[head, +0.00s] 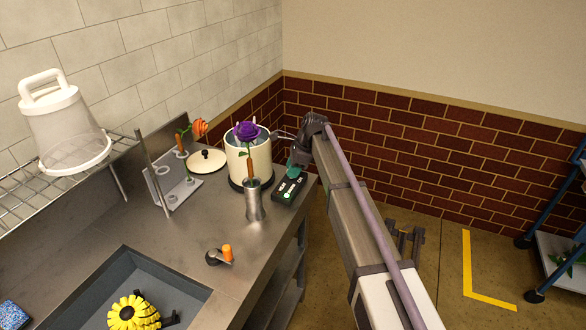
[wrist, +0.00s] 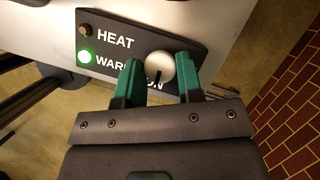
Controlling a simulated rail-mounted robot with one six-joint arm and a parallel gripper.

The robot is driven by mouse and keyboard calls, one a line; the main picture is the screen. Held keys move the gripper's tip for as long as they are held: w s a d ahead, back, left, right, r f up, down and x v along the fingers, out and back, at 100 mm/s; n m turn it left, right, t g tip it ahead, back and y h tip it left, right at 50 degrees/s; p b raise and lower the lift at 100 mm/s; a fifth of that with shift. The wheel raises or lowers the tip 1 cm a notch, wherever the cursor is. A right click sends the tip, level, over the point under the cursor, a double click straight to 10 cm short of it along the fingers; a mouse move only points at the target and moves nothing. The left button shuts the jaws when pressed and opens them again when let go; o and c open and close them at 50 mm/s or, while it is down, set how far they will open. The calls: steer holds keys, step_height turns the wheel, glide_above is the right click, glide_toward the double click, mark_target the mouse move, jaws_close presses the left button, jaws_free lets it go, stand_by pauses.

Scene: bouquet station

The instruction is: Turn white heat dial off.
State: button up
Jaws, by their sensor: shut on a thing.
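The white heat dial (wrist: 160,66) sits on a dark control panel (wrist: 195,48) in the wrist view. Its dark pointer mark faces the lower edge of the picture, towards lettering ending in "ON". My gripper (wrist: 159,78) has its green fingers on either side of the dial and is shut on it. The lamp beside "WARM" (wrist: 84,57) glows green, and the lamp beside "HEAT" (wrist: 85,30) is dark. In the head view the panel (head: 288,190) lies at the counter's right edge, with my gripper (head: 298,163) over its far end. The dial is hidden there.
A lid (head: 207,161), a rack (head: 175,188) and a sink (head: 125,280) are further left. The floor to the right is mostly open.

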steer(key=n, duration=0.2)
steer(key=n+g, duration=0.1)
steer(key=shift+w+n+h, duration=0.2)
steer(key=shift+n+h, duration=0.1)
steer(key=shift+n, duration=0.1)
steer(key=n+g, duration=0.1)
steer(key=n, duration=0.1)
steer(key=n+h, duration=0.1)
steer(key=n, duration=0.1)
steer(key=shift+a+n+g, duration=0.15)
steer(key=shift+n+g, duration=0.15)
steer(key=shift+g, duration=0.1)
steer(key=n, duration=0.2)
steer(key=n+g+h, duration=0.1)
steer(key=n, duration=0.1)
steer(key=shift+w+a+n+h, duration=0.1)
steer(key=shift+n+h, duration=0.2)
steer(key=shift+a+n+h, duration=0.1)
steer(key=shift+n+h, duration=0.7)
steer(key=shift+n, duration=1.3)
steer(key=o, duration=0.9)
steer(key=shift+r, duration=0.1)
